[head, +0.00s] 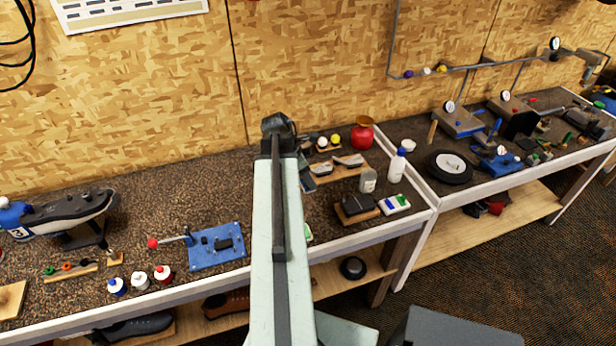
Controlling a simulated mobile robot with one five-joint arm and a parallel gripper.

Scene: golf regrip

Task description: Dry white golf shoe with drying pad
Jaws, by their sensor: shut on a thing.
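My arm rises through the middle of the picture and hides much of what lies behind it. A dark part of my gripper (307,179) shows just right of the arm, over the bench. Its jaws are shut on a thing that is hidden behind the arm. A sliver of something white and green (309,233) shows at the arm's right edge; I cannot tell what it is. A shoe (68,212) sits on a dark stand at the far left; it looks dark grey with a paler edge. I cannot make out a plainly white shoe or a drying pad.
A blue fixture (217,246) with a red-knobbed lever and several small bottles (140,281) stand left of the arm. Right of it are a white bottle (397,166), a red container (363,134) and dark blocks (357,208). Bare bench (170,195) lies behind the fixture.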

